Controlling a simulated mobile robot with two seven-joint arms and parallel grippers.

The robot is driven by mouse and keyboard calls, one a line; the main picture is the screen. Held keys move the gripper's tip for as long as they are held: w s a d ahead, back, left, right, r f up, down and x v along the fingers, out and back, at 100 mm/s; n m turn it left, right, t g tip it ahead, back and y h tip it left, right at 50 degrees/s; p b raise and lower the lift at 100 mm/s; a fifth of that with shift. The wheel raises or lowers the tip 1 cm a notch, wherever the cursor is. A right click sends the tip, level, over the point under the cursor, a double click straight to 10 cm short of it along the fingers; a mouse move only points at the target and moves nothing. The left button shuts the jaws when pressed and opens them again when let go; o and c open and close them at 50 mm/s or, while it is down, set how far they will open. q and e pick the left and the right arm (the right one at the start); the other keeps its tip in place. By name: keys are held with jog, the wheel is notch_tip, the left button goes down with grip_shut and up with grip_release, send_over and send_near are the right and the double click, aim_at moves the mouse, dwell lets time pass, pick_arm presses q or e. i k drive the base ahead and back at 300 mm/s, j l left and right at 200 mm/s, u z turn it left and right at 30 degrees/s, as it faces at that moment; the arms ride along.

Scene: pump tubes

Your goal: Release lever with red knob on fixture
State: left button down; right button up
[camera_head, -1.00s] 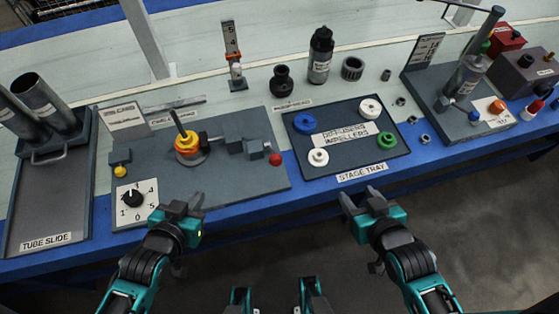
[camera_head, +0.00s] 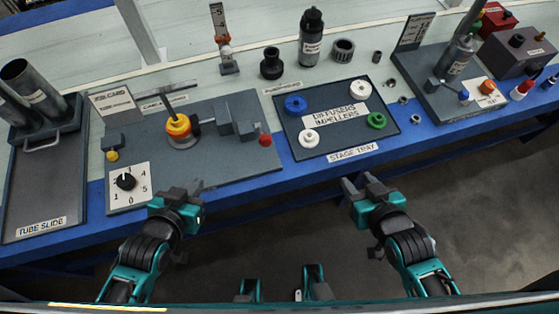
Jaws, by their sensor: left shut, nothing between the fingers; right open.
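The fixture (camera_head: 225,160) is a grey plate on the bench, with a lever block and a red knob (camera_head: 265,140) at its right end. A yellow-orange ring piece with a dark rod (camera_head: 178,128) stands left of the lever block (camera_head: 222,124). My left gripper (camera_head: 186,188) is shut and empty, at the bench's front edge below the fixture, left of the red knob and apart from it. My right gripper (camera_head: 357,186) is open and empty, in front of the bench below the stage tray.
The stage tray (camera_head: 333,150) with coloured rings lies right of the fixture. A dial (camera_head: 126,182) and a yellow knob (camera_head: 112,155) are at the fixture's left. The tube slide (camera_head: 45,195) stands far left. A black bottle (camera_head: 312,38) stands behind the tray.

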aim_at(264, 141)
jog(key=k+l+z, duration=0.2)
jog(key=k+l, duration=0.2)
jog(key=l, duration=0.2)
jog(key=k+l+z, duration=0.1)
jog(key=l, duration=0.25)
jog(key=k+l+z, duration=0.1)
jog(key=k+l, duration=0.15)
jog(key=k+l+z, duration=0.1)
jog(key=l, duration=0.35)
jog(key=k, duration=0.1)
